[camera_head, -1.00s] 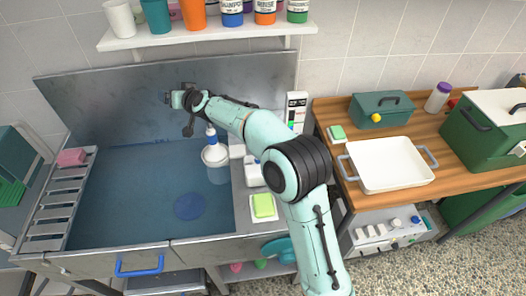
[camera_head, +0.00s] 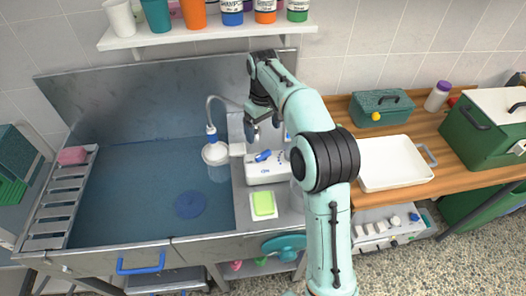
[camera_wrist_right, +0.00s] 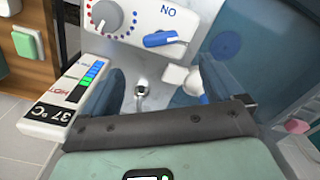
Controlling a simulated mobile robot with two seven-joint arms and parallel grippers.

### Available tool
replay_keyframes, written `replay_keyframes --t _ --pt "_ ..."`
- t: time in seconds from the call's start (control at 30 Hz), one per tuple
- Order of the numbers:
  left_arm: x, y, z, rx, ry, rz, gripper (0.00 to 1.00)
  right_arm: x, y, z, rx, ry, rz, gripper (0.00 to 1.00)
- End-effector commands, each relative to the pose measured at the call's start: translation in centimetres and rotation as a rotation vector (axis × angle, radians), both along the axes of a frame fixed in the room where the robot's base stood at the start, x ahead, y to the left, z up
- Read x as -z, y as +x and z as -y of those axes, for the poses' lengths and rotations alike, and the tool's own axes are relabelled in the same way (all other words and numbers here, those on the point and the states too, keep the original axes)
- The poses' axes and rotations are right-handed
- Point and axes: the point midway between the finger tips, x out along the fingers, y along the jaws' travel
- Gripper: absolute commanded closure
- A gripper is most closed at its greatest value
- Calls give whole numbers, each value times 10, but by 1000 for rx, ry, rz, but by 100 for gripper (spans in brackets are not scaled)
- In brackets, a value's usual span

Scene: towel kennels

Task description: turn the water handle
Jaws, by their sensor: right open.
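The water handle is a blue lever (camera_head: 263,156) on the front of a white control box (camera_head: 263,174) at the tub's right side. In the right wrist view the blue lever (camera_wrist_right: 167,40) lies nearly level beside the word ON. My right gripper (camera_head: 263,130) is open and empty, just behind and above the box. In the wrist view its dark fingers (camera_wrist_right: 147,97) are spread below the lever and apart from it. A metal fitting (camera_wrist_right: 139,92) shows between them. My left gripper is out of view.
A grey dial (camera_wrist_right: 108,17) sits beside the lever. A 37 °C display (camera_wrist_right: 68,100) stands beside one finger. A white shower head (camera_head: 215,154) hangs over the blue tub (camera_head: 130,200). A green sponge (camera_head: 263,204) lies in front of the box. A shelf (camera_head: 200,36) with bottles is above.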

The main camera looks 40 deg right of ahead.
Motion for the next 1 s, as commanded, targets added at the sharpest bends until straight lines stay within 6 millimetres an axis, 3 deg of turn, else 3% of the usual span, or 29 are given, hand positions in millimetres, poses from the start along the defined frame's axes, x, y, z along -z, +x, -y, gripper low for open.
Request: replay_keyframes --t 0.03,0.2,0.43,0.63,0.93,0.97,1.0 --pt "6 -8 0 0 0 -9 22 16 -2 -1 -1 1 -8 6" --pt "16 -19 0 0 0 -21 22 54 -3 -1 -2 1 -9 6" --pt "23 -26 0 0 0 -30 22 92 -1 -1 -2 1 -4 6" --pt "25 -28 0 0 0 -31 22 107 0 -1 -2 1 0 6" --pt "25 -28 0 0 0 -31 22 108 0 -1 -3 1 1 6" --pt "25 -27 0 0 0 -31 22 108 0 -1 -3 1 1 13" --pt "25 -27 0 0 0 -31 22 108 0 -1 -3 1 1 26"
